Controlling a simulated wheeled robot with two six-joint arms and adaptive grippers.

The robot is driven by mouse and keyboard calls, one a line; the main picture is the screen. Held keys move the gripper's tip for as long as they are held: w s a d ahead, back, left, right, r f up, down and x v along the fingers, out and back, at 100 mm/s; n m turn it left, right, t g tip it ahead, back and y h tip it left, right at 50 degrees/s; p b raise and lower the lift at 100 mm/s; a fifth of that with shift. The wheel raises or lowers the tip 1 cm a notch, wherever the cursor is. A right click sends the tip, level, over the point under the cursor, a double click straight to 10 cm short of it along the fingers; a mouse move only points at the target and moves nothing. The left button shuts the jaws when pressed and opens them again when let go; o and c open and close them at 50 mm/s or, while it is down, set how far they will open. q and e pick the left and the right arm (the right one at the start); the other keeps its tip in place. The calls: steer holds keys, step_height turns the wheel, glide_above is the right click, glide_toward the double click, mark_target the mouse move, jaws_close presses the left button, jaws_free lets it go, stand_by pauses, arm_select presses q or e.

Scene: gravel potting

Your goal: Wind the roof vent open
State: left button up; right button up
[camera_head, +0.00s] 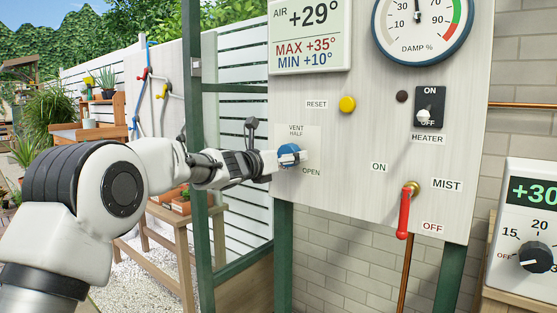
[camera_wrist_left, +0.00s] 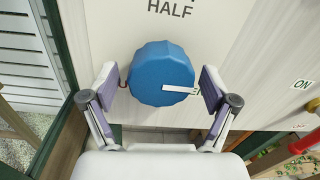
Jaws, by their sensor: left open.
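The blue round vent knob (camera_wrist_left: 155,72) sits on a pale panel below the word HALF in the left wrist view. Its white pointer (camera_wrist_left: 178,89) points right. In the head view the knob (camera_head: 290,153) is partly covered by my left gripper (camera_head: 276,161), between the labels VENT HALF and OPEN. In the left wrist view the fingers of my left gripper (camera_wrist_left: 159,88) stand open on either side of the knob, with a gap visible on each side. A finger hides most of the marking at the pointer's tip. My right gripper is not in view.
The pale panel (camera_head: 340,186) also carries a yellow reset button (camera_head: 347,104), a heater switch (camera_head: 424,115) and a red mist lever (camera_head: 404,215). A green post (camera_head: 194,110) stands close beside my left forearm. A dial box (camera_head: 530,225) is at the right.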

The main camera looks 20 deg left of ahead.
arm_select(q)
steer(key=v, duration=1.1)
steer(key=shift+s, duration=0.3)
